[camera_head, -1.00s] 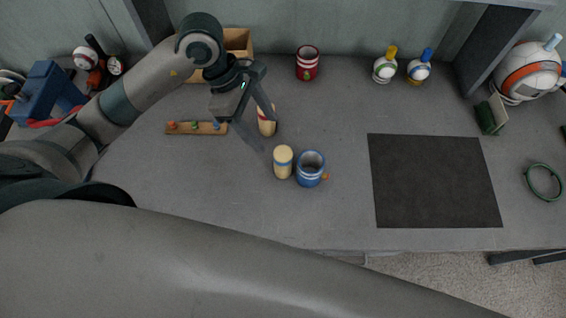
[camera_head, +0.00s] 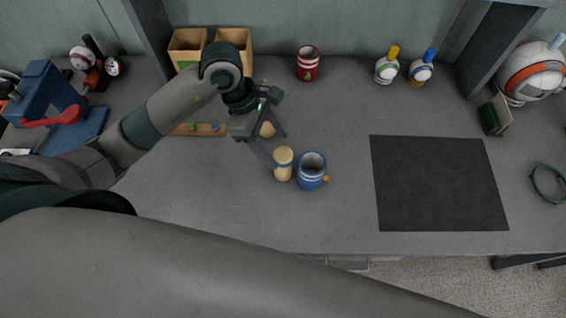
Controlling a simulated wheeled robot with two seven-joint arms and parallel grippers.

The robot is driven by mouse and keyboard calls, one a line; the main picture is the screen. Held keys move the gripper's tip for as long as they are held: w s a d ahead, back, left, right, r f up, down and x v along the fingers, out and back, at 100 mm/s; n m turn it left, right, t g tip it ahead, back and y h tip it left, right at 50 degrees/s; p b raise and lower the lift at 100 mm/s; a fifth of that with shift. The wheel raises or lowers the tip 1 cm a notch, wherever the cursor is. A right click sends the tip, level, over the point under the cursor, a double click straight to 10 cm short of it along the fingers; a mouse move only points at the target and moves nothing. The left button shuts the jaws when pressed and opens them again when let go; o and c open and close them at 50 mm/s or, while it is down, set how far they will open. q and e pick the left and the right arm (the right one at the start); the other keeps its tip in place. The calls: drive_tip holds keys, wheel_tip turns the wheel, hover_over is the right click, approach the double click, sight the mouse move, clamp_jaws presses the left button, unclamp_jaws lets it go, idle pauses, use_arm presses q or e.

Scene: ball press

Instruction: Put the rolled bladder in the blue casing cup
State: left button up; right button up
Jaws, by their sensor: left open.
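The blue casing cup (camera_head: 311,171) stands upright on the grey bench, and its open mouth looks empty. A small orange part shows at its lower right. A cream rolled bladder with a blue band (camera_head: 283,165) stands upright just left of the cup, close beside it. A second cream roll (camera_head: 267,130) stands farther back, partly hidden by my left gripper. My left gripper (camera_head: 279,150) is open and empty, with its fingertips just above and behind the blue-banded roll. Contact with it cannot be told. My right gripper is not in view.
A dark mat (camera_head: 438,183) lies right of the cup. A wooden peg strip (camera_head: 200,129) and a blue press (camera_head: 55,105) are on the left. Bare bench lies in front of the cup.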

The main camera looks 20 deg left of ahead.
sight(283, 154)
use_arm(q)
drive_tip(key=x, duration=0.1)
drive_tip(key=b+x, duration=0.1)
drive_tip(key=x, duration=0.2)
drive_tip(key=shift+w+f, duration=0.1)
drive_tip(key=shift+w, duration=0.2)
clamp_jaws()
